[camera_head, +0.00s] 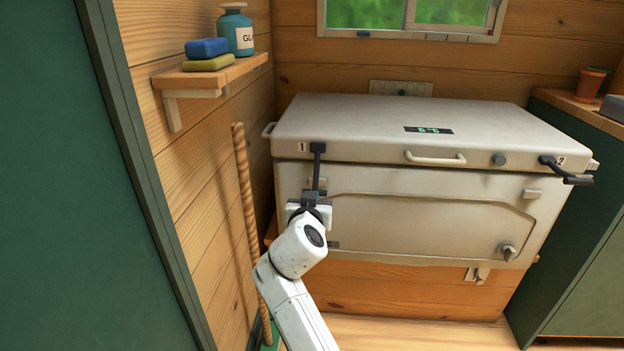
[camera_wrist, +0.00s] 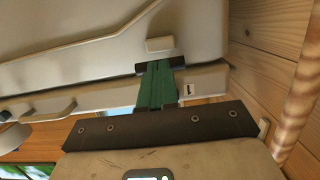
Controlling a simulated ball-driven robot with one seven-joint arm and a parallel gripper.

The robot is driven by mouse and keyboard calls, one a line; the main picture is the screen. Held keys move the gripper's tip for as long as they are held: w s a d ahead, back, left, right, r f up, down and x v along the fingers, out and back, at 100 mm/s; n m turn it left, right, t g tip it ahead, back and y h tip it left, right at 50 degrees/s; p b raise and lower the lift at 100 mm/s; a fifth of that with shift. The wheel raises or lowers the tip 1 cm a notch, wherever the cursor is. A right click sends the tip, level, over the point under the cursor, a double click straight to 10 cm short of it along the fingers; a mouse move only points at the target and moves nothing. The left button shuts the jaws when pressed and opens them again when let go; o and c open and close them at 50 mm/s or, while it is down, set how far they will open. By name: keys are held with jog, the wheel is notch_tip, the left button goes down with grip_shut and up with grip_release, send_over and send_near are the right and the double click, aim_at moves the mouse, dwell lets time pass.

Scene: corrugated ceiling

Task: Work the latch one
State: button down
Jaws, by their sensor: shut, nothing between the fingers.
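Latch one (camera_head: 318,147) is a dark piece at the left front edge of the white chest's lid, beside the label 1. In the wrist view, a dark crosspiece of the latch (camera_wrist: 142,68) shows at the seam, next to a pale block (camera_wrist: 160,45) on the chest front. My gripper (camera_wrist: 157,84) is shut, its narrow greenish fingers reaching to this crosspiece. Nothing shows between them. Whether they touch the latch cannot be told. In the head view, the fingers and latch line up and are hard to separate.
The white chest (camera_head: 420,212) has a lid handle (camera_head: 435,158) and a second latch (camera_head: 565,172) sticking out at the right. A green cabinet (camera_head: 580,240) stands right.

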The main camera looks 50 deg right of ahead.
jog(key=shift+t+h, duration=0.6)
jog(key=shift+h, duration=0.2)
jog(key=w+d+f+b, duration=0.1)
jog(key=f+b, duration=0.1)
jog(key=b, duration=0.3)
jog(key=w+d+f+b, duration=0.1)
jog(key=d+b, duration=0.1)
jog(key=b, duration=0.3)
jog(key=shift+w+d+f, duration=0.2)
jog(key=shift+w+f, duration=0.15)
jog(key=shift+f, duration=0.05)
jog(key=shift+f, duration=0.1)
